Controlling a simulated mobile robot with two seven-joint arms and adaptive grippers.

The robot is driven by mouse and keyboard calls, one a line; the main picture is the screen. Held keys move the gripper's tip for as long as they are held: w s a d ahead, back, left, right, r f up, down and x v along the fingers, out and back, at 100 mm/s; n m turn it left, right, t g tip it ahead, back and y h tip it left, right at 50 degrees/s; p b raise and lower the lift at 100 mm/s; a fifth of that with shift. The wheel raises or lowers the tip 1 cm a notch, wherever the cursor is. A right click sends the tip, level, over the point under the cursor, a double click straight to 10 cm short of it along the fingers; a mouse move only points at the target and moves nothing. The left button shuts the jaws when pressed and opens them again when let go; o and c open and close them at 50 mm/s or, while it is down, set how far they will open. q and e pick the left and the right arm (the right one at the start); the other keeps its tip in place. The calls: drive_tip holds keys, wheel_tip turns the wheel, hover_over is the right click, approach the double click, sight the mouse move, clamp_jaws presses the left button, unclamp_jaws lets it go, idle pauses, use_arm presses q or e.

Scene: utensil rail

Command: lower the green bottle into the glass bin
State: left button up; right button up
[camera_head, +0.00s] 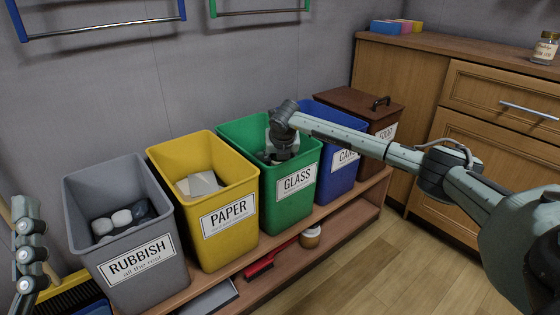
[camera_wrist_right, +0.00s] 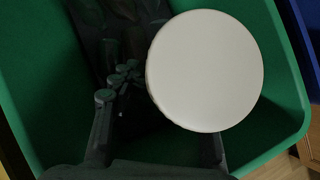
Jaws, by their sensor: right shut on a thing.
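The green glass bin (camera_head: 291,211) stands between the yellow and blue bins, with a GLASS label on its front. My right gripper (camera_head: 279,154) reaches down inside its opening. In the right wrist view, my dark fingers (camera_wrist_right: 128,92) are over the bin's green inside, beside a pale round flat end (camera_wrist_right: 205,70).
The yellow paper bin (camera_head: 228,222) and grey rubbish bin (camera_head: 146,270) stand to the left, both holding items. The blue bin (camera_head: 337,180) and brown lidded food bin (camera_head: 372,105) are to the right. A wooden cabinet (camera_head: 400,85) stands behind my right arm.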

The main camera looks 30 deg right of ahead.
drive_tip(key=shift+f, duration=0.15)
drive_tip(key=o, duration=1.4)
drive_tip(key=shift+c, duration=0.2)
drive_tip(key=v, duration=1.2)
